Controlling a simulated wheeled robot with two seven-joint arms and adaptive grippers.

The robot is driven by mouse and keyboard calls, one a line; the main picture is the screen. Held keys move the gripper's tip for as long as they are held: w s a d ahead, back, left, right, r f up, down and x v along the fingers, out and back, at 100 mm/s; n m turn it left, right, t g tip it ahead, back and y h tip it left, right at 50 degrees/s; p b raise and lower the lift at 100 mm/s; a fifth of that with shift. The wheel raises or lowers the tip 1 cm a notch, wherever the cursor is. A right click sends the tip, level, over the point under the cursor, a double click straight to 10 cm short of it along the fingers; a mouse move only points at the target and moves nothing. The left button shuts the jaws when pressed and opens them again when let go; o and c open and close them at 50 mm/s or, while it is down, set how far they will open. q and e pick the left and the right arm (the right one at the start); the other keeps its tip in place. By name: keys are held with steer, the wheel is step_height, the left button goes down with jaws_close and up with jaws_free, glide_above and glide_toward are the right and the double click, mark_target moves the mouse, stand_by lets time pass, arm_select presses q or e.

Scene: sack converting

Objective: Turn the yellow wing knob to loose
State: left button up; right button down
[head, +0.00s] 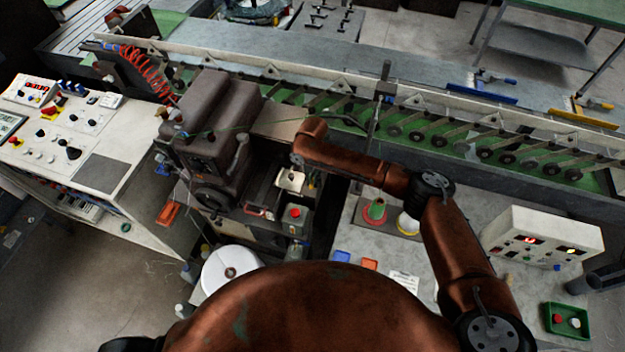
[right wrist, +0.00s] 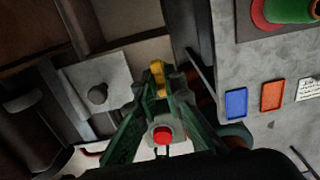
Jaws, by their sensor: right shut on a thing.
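The yellow wing knob (right wrist: 157,75) shows in the right wrist view, just above the middle. My right gripper (right wrist: 160,92) has green fingers that close in on it from both sides. The fingers are shut on the knob and hide its lower part. How far the knob is turned cannot be told. In the head view my right arm reaches across to the dark machine (head: 215,130). The knob is very small there, and the fingers cannot be made out clearly. My left gripper is not in view.
A red button (right wrist: 162,135) shows between the finger bases. A pale plate with a round dark knob (right wrist: 98,94) lies to the left. A control box (head: 540,240) stands further right.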

mark_target(312, 181)
steer(key=shift+s+f, duration=0.15)
steer(key=c, duration=2)
jaws_free()
steer(key=shift+c, duration=0.2)
steer(key=shift+r, duration=0.45)
step_height(312, 181, up, 11)
steer(key=shift+r, duration=0.15)
